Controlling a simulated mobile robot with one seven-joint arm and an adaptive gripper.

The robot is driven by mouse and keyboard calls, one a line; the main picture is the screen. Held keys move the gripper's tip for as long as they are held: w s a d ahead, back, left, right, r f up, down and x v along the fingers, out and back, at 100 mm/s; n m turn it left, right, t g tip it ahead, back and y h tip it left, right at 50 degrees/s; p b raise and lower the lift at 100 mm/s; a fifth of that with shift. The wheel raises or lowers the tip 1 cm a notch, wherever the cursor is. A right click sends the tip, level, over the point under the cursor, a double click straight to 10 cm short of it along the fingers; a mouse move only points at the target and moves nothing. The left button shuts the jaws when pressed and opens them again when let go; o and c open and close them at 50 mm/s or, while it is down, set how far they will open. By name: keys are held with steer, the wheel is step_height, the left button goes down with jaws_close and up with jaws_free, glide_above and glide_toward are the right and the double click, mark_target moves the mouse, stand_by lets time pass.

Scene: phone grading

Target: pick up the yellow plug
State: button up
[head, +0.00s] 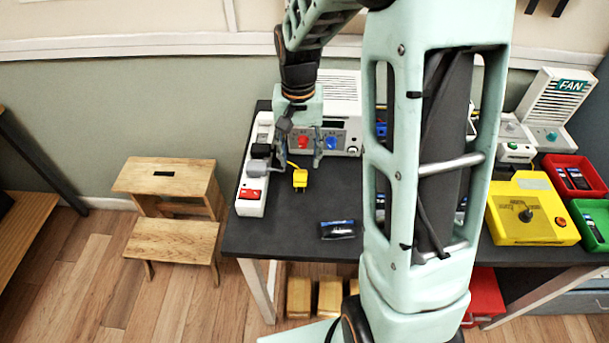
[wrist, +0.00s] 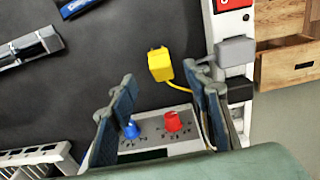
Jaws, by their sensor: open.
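The yellow plug (head: 300,179) lies on the dark table top near its left end, with a yellow cord running back from it. In the wrist view the plug (wrist: 160,65) is beyond my fingertips, nearer the right finger. My gripper (head: 303,150) is open and empty, above the table and a little behind the plug. In the wrist view its two fingers (wrist: 160,90) are spread apart, with nothing between them touching.
A white power strip (head: 252,190) with a red switch and a grey plug is left of the yellow plug. A panel with red and blue knobs (head: 330,143) stands behind. A dark phone (head: 337,229) lies in front. A yellow box (head: 530,208) and red tray (head: 574,176) are right.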

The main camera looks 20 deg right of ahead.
mark_target(300, 172)
steer(key=f, duration=0.8)
steer(key=shift+w+d+f, duration=0.15)
steer(key=shift+w+f, duration=0.1)
steer(key=shift+w, duration=0.05)
steer(key=shift+c, duration=0.5)
jaws_close()
steer(key=shift+r, duration=0.15)
